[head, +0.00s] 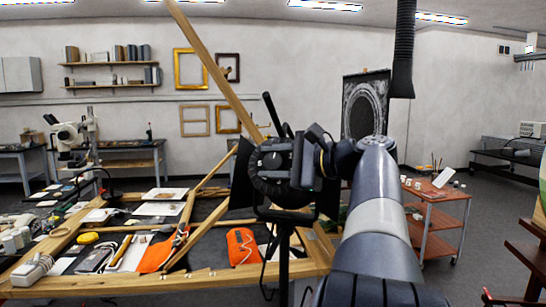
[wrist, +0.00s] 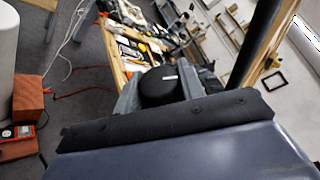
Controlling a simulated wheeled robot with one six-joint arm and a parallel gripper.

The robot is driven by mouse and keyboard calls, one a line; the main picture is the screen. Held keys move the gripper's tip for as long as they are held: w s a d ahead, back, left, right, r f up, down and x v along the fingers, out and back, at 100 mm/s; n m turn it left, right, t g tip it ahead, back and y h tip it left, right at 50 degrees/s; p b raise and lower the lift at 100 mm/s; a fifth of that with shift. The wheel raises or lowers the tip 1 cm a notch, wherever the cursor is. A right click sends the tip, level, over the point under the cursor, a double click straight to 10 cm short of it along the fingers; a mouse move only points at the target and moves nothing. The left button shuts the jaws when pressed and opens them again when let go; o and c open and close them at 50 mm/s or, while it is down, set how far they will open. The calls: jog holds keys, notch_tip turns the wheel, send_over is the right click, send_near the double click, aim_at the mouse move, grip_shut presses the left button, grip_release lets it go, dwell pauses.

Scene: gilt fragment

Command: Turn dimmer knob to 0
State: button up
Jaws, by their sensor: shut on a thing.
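A black studio lamp (head: 272,163) with dark side flaps stands on a black stand in the middle of the head view. My arm reaches up from the lower right, and my gripper (head: 314,160) is against the lamp's right side. In the wrist view, my gripper (wrist: 160,80) has its grey fingers on either side of a dark rounded knob (wrist: 161,90) with a small pale mark. It is shut on this knob. The knob is hidden behind my gripper in the head view, and I cannot read its setting.
A wooden workbench (head: 150,284) with tools, orange cloths and a leaning wooden frame is behind and left of the lamp. A red cart (head: 437,222) stands to the right. A black duct (head: 403,50) hangs from above. Open floor lies at the right.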

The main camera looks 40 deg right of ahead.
jog(key=o, duration=1)
jog(key=shift+c, duration=0.2)
jog(key=b+v, duration=0.1)
jog(key=v, duration=0.9)
jog(key=shift+s+b, duration=0.4)
jog(key=shift+d, duration=0.1)
jog(key=p+x, duration=0.2)
jog(key=x, duration=0.8)
jog(key=shift+w, duration=0.35)
jog(key=shift+w+f+b, duration=0.15)
jog(key=shift+f+b, duration=0.05)
jog(key=shift+b, duration=0.25)
jog(key=shift+r, duration=0.1)
